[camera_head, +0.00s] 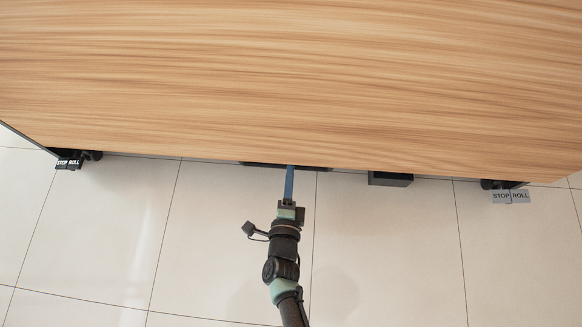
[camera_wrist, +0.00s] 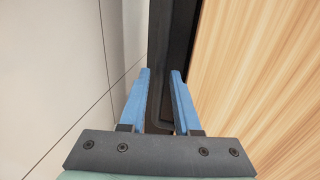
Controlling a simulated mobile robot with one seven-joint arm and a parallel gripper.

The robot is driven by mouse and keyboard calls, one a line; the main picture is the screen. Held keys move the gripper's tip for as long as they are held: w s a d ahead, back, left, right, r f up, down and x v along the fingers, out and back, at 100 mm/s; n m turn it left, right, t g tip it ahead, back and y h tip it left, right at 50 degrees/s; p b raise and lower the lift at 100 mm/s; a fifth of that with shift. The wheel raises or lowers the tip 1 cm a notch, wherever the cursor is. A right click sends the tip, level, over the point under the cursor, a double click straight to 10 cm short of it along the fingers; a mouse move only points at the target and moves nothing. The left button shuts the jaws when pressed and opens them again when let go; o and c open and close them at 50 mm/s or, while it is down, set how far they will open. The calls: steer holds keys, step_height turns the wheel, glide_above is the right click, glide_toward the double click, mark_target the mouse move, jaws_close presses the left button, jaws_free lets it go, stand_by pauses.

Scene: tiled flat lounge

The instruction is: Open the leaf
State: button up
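The leaf (camera_head: 290,80) is a broad wood-grained panel across the top of the head view; its wood face also fills the right of the wrist view (camera_wrist: 255,90). A dark bar (camera_head: 258,164) shows at the panel's near edge, and a black strip (camera_wrist: 172,40) runs along the wood in the wrist view. My gripper (camera_head: 290,169) reaches this edge with its blue fingers. In the wrist view my gripper (camera_wrist: 161,74) has its fingers apart, with black strip visible between and beyond them. I cannot tell whether the fingers touch it.
Castors with STOP/ROLL tabs stand under the panel at left (camera_head: 70,162) and right (camera_head: 510,196). A black block (camera_head: 390,179) sits under the edge, right of my gripper. The pale tiled floor (camera_head: 400,260) in front is clear.

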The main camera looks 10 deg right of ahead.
steer(key=shift+b+x, duration=0.65)
steer(key=shift+x, duration=1.2)
jaws_close()
